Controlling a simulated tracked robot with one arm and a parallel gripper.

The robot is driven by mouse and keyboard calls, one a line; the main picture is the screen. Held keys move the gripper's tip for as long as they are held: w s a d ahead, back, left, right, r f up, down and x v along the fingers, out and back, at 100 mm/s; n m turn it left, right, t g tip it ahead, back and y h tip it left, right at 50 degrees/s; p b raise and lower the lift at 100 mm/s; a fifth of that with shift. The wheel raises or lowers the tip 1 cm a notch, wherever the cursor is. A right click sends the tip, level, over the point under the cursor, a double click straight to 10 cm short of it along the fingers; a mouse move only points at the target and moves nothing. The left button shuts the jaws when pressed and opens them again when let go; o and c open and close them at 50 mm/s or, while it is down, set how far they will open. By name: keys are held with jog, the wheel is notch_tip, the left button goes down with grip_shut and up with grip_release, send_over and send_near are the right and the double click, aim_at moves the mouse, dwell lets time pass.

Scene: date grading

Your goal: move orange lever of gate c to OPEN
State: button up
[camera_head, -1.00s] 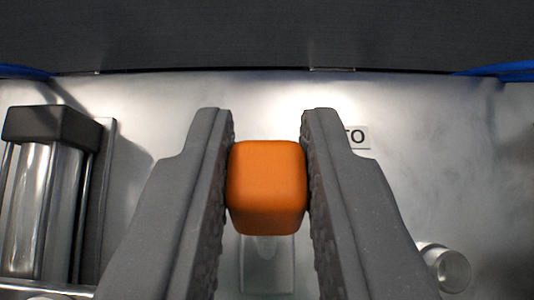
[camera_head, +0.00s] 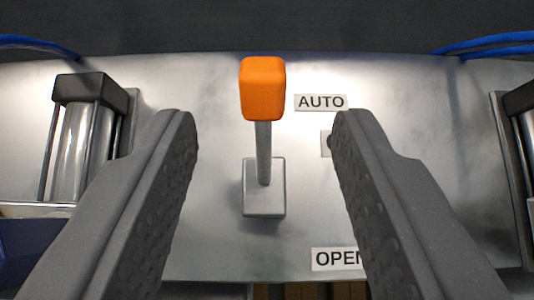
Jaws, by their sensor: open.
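The orange lever (camera_head: 263,88) has a block-shaped orange knob on a grey rod. The rod rises from a small metal base (camera_head: 264,190) on a silver panel. The knob points up the picture, beside the AUTO label (camera_head: 321,102). The OPEN label (camera_head: 336,258) is lower on the panel, its right end hidden by my gripper's right finger. My gripper (camera_head: 266,130) is open and empty. Its fingers stand wide apart on either side of the lever, not touching it, with the knob beyond the fingertips. No gate letter shows.
A cylinder with a black cap (camera_head: 82,92) stands left of the lever, and another (camera_head: 518,115) is at the right edge. Blue hoses (camera_head: 495,43) run at the upper corners. A small plate (camera_head: 327,144) is partly hidden behind the right finger. The panel (camera_head: 220,240) below the lever base is clear.

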jog(key=v, duration=0.8)
jog(key=shift+b, duration=0.3)
jog(key=shift+s+r, duration=0.1)
jog(key=shift+s, duration=0.05)
